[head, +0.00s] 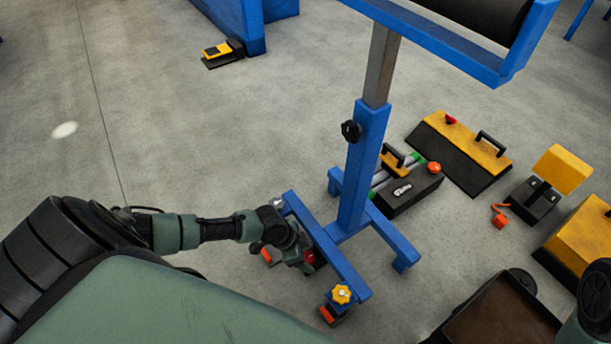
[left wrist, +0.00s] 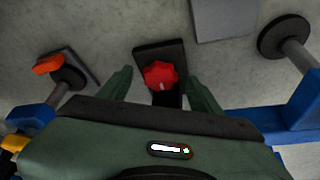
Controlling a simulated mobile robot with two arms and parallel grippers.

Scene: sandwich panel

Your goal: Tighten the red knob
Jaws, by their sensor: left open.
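The red knob (left wrist: 161,75) shows in the left wrist view on a dark bracket (left wrist: 150,50), between the two green fingers of my left gripper (left wrist: 160,88). The gripper is open, with a visible gap on each side of the knob. My right gripper is not in view.
A yellow knob (head: 341,293) sits at the near end of the same blue foot. The blue post (head: 364,165) with a black knob (head: 351,131) rises behind. Tool boxes (head: 460,150) lie to the right. The floor to the left is mostly clear.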

